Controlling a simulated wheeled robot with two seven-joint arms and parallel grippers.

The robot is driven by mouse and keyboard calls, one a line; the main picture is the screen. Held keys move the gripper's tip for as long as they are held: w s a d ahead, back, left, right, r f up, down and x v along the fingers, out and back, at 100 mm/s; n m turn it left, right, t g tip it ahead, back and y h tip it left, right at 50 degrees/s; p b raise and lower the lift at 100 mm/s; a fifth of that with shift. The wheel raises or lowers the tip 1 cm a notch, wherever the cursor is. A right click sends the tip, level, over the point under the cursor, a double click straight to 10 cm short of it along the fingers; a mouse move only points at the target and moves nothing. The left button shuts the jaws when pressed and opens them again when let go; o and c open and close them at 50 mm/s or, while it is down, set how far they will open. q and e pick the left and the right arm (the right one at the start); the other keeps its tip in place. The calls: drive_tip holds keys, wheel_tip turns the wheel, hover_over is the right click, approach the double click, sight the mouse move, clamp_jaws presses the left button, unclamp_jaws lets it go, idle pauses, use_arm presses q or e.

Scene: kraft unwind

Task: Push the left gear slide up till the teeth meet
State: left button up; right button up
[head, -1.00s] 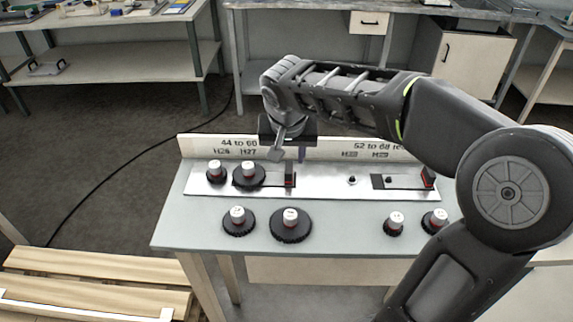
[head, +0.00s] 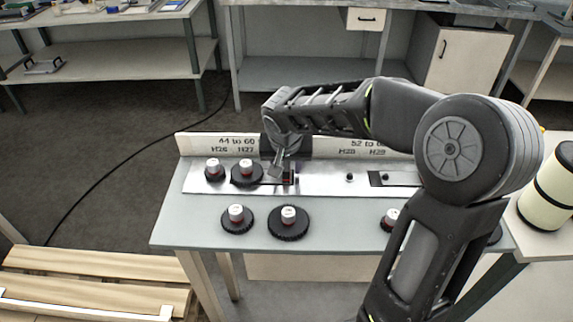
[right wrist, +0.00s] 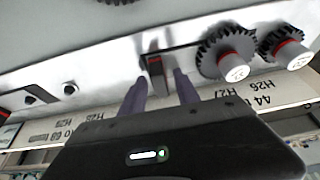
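The left gear slide shows in the head view as a small red and black block (head: 288,178) at the right end of a dark slot. In the right wrist view its upright handle (right wrist: 156,67) is red and dark. Left of it stand two black gears with white and red knobs, the H27 gear (head: 246,172) and the H26 gear (head: 214,170). My right gripper (head: 281,170) is low over the slide. In the right wrist view its fingers (right wrist: 160,76) are apart, with the handle between or just beyond the tips; contact is unclear. My left gripper is not in view.
Loose gears, including one at front left (head: 236,218) and a larger one (head: 288,222), stand on the grey table (head: 190,225). A labelled upright board (head: 222,144) runs behind the plate.

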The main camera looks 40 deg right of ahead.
clamp_jaws()
drive_tip(key=shift+w+a+f+b, duration=0.2)
drive_tip(key=shift+w+a+b, duration=0.25)
drive_tip(key=shift+b, duration=0.4)
drive_tip(key=shift+w+a, duration=0.15)
drive_tip(key=shift+a, duration=0.15)
drive_tip(key=shift+a+r, duration=0.1)
drive_tip(key=shift+r, duration=0.15)
drive_tip(key=shift+o, duration=0.2)
unclamp_jaws()
drive_tip(key=v, duration=0.7)
drive_tip(key=shift+r+b, duration=0.3)
drive_tip(key=shift+r, duration=0.05)
